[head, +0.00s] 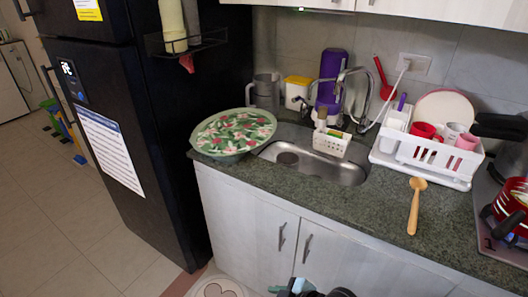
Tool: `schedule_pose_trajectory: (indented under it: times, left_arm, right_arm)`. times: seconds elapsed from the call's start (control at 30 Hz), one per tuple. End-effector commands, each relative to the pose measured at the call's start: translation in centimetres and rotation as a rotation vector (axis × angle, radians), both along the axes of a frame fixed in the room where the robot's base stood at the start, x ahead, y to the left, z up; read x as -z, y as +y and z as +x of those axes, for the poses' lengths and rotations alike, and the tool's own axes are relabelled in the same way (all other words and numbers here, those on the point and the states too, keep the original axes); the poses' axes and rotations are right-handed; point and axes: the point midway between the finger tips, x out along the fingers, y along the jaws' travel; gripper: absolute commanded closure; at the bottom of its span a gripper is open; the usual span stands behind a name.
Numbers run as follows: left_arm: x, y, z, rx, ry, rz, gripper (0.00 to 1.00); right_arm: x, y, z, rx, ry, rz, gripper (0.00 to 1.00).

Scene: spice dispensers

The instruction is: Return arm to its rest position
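A small black and teal shape (310,290) is cut off by the bottom edge, right of centre. I cannot tell whether it is part of one of my arms.
A granite counter (345,208) spans the right, above white cabinets (253,225). A round floral tray (233,132) overhangs its front edge. The sink (315,163), white dish rack (425,165), wooden spoon (414,205) and red pot (510,208) follow rightward.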

Motion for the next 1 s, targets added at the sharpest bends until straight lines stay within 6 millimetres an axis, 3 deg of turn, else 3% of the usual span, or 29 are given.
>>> schedule_pose_trajectory:
  times: [0.17,0.4,0.7,0.83,1.0]
  left_arm:
    - [-0.3,0.0,0.2,0.000,-0.006,0.001,0.64]
    - [-0.5,0.2,0.4,0.002,-0.013,0.003,0.64]
    - [-0.8,0.3,0.6,0.007,-0.019,0.009,0.64]
    - [-0.8,0.4,0.6,0.007,-0.019,0.009,0.64]
    - [-0.8,0.3,0.6,0.007,-0.019,0.009,0.64]
  right_arm:
    - [3.4,-3.0,-3.6,0.266,0.071,0.091,0.56]
    - [7.1,-8.8,-9.7,0.599,0.130,0.151,0.56]
    - [9.4,-16.2,-18.5,0.899,0.148,0.149,0.56]
    - [9.5,-17.8,-20.5,0.951,0.143,0.143,0.56]
    - [9.6,-18.3,-21.2,0.967,0.142,0.141,0.56]
